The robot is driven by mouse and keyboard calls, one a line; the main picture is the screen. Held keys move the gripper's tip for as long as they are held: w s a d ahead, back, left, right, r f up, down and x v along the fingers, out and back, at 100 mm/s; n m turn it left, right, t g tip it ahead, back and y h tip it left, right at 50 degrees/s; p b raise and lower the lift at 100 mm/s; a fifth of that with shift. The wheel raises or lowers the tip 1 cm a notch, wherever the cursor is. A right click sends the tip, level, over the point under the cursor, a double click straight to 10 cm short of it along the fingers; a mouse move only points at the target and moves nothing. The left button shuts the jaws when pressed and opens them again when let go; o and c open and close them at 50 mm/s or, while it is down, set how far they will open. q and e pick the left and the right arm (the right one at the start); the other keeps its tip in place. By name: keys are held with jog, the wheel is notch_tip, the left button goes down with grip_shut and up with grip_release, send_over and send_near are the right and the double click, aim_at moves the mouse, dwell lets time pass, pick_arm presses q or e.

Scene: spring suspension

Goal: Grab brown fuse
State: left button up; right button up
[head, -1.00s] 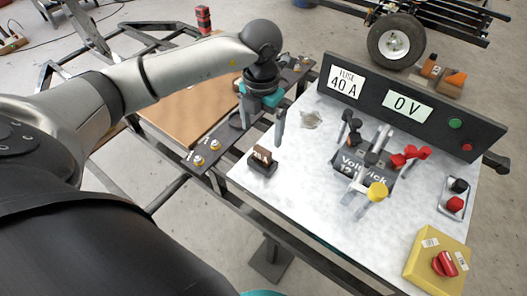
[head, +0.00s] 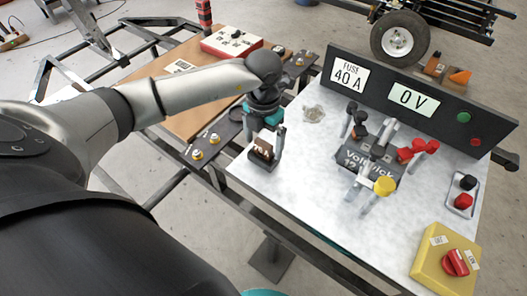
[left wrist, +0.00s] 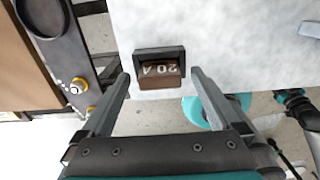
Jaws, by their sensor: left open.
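The brown fuse (head: 263,148) sits upright in a dark holder on the white panel's left corner. My left gripper (head: 265,143) is right over the fuse in the head view, fingers pointing down. In the left wrist view the open fingers of my left gripper (left wrist: 158,75) stand on either side of the fuse, apart from it. My right gripper is not seen.
A battery (head: 370,165) with red, black and yellow clamps stands mid-panel. Behind it is a dark display board (head: 450,108) reading FUSE 40 A and 0 V. A yellow switch box (head: 433,268) is at the front right. A metal strip with brass bolts (head: 212,143) lies left of the fuse.

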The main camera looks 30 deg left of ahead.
pick_arm(q)
jog(key=shift+f, duration=0.55)
jog(key=c, duration=1.4)
jog(key=shift+c, duration=0.2)
jog(key=shift+r, duration=0.15)
